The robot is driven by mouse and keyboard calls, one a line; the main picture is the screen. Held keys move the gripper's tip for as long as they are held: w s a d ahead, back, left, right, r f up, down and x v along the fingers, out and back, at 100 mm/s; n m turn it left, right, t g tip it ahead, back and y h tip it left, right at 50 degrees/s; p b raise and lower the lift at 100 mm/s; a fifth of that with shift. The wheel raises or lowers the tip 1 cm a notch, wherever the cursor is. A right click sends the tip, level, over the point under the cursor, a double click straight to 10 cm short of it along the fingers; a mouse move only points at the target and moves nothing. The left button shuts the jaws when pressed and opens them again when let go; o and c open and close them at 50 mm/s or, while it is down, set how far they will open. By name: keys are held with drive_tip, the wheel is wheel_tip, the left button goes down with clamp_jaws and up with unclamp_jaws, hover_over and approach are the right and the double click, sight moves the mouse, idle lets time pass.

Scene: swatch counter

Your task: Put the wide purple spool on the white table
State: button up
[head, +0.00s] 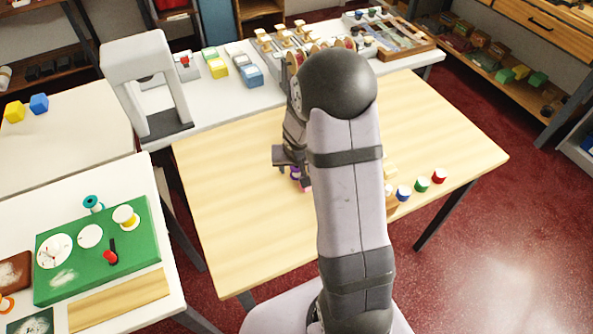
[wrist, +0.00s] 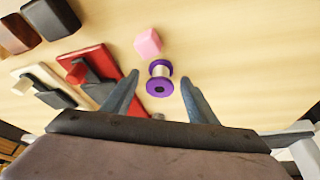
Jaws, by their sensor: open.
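The purple spool (wrist: 160,87), with purple flanges and a pale barrel, is on the wooden table in the wrist view. My gripper (wrist: 159,79) is open, with one finger on each side of the spool in the picture; I cannot tell whether they touch it. In the head view a bit of purple spool (head: 295,173) shows beside my gripper (head: 284,160), and my arm hides much around it. A white table (head: 177,285) stands at the lower left, another white table (head: 100,150) behind it, and a long white table (head: 210,105) at the back.
A pink block (wrist: 149,42) is close to the spool. A green board (head: 75,285) with spools covers much of the lower-left table.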

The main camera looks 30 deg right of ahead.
drive_tip(key=c, duration=1.2)
wheel_tip(320, 180, up, 10)
drive_tip(key=shift+r+p, duration=0.1)
drive_tip(key=shift+p, duration=1.15)
drive_tip(key=shift+w, duration=0.1)
